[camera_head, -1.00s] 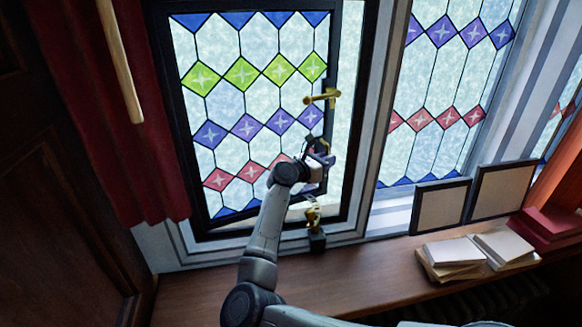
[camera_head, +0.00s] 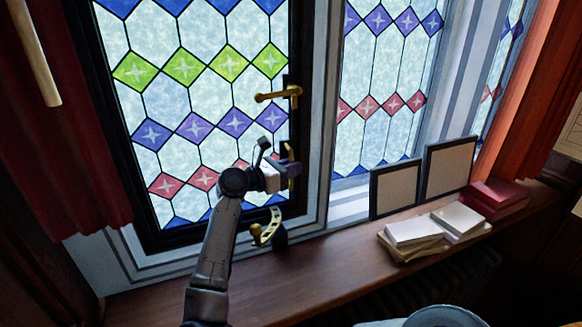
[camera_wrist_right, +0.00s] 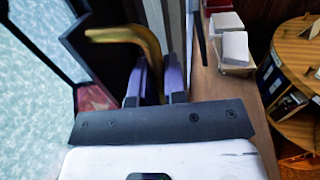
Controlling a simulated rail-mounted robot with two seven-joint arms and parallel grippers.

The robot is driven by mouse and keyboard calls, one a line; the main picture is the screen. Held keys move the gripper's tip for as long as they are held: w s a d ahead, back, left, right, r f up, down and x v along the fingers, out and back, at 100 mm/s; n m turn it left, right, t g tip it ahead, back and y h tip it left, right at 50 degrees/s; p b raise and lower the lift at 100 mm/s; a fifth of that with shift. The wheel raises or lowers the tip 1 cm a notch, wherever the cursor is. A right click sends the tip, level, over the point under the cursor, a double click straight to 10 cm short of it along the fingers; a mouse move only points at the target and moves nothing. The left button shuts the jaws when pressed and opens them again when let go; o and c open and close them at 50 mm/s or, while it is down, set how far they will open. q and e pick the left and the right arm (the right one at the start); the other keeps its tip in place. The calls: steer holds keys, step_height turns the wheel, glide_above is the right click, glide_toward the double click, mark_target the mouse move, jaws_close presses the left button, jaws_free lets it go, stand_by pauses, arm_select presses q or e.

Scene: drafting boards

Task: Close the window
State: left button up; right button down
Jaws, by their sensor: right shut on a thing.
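The window (camera_head: 205,120) is a dark-framed leaded pane with coloured diamonds, at left centre in the head view. Its right edge stands against or very near the pale frame (camera_head: 318,120); I see no clear gap there. A brass handle (camera_head: 280,95) sits on its right stile. My right gripper (camera_head: 289,166) is at the lower right of the sash, below that handle. In the wrist view the purple fingers (camera_wrist_right: 156,85) are shut around a curved brass handle (camera_wrist_right: 128,36). The fingers hide part of it. My left gripper is not in view.
A brass stay (camera_head: 267,228) is by the sill under the window. Books (camera_head: 412,233) and two framed panels (camera_head: 395,189) stand on the wooden sill (camera_head: 335,262) to the right. A red curtain (camera_head: 75,150) hangs at left. The sill's middle is clear.

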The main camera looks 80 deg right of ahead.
steer(key=c, duration=1.6)
jaws_free()
steer(key=shift+s+a+r, duration=0.2)
steer(key=shift+r, duration=0.05)
steer(key=o, duration=0.4)
steer(key=shift+a+f, duration=0.15)
steer(key=shift+f, duration=0.05)
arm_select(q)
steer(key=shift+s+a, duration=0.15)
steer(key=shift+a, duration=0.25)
arm_select(e)
steer(key=shift+w, duration=0.1)
arm_select(q)
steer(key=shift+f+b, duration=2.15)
steer(key=shift+b, duration=0.05)
arm_select(e)
steer(key=shift+v, duration=6.85)
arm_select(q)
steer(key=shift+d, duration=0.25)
